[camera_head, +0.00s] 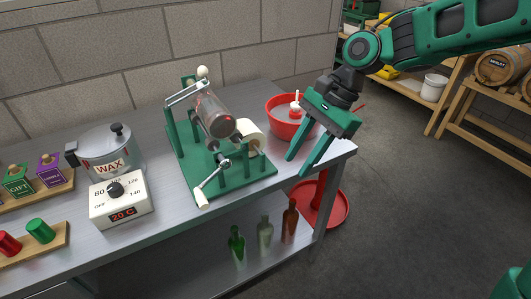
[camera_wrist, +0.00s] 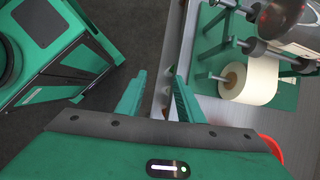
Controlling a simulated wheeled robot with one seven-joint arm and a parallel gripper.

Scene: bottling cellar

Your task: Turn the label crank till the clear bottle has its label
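The clear bottle (camera_head: 213,114) lies in the green labelling stand (camera_head: 247,177) on the steel bench, with no label visible on it. A roll of cream labels (camera_head: 249,132) sits beside it; the roll also shows in the wrist view (camera_wrist: 250,80). The label crank (camera_head: 211,184) is at the front of the stand, its pale handle hanging low near the bench edge. My gripper (camera_head: 301,167) is open and empty, right of the stand near the bench's right end. In the wrist view my open fingers (camera_wrist: 154,97) point past the bench edge, apart from the crank.
A red bowl (camera_head: 279,113) stands behind my gripper. Left of the stand are a wax pot (camera_head: 118,157) and its heater control (camera_head: 121,200). Several bottles (camera_head: 265,233) stand on the lower shelf.

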